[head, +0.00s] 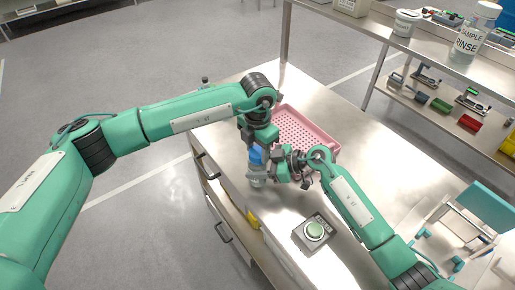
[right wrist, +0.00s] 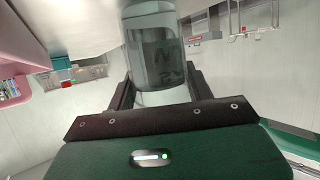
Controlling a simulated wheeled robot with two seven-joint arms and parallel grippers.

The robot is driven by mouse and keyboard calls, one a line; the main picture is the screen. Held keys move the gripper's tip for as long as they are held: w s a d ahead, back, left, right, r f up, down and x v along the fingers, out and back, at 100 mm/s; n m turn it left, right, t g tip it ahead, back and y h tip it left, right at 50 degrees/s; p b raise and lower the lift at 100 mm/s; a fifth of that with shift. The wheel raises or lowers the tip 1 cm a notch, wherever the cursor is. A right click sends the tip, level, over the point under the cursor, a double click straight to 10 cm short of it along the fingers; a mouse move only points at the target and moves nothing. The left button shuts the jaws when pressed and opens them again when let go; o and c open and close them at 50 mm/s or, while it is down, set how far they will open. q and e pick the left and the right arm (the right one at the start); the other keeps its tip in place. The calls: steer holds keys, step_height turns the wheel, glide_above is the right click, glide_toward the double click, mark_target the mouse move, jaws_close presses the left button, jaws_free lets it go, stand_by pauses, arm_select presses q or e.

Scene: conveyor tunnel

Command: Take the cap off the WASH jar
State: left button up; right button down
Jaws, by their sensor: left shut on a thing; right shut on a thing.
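A clear jar (head: 257,177) with a blue cap (head: 255,157) is held upright near the table's left edge in the head view. My left gripper (head: 256,150) comes down from above and is shut on the blue cap. My right gripper (head: 270,174) reaches in from the right and is shut on the jar's body. In the right wrist view the jar (right wrist: 155,50) stands between the two dark fingers. Its dark lettering is turned and blurred, so I cannot read the whole word. I cannot tell whether the cap is apart from the jar.
A pink perforated tray (head: 305,135) lies right behind the grippers. A grey box with a green button (head: 314,230) stands nearer on the table. A shelf (head: 380,30) at the back right carries a SAMPLE RINSE bottle (head: 466,42).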

arm_select(q)
steer(key=o, duration=1.1)
steer(key=shift+d, duration=0.1)
steer(key=shift+s, duration=0.1)
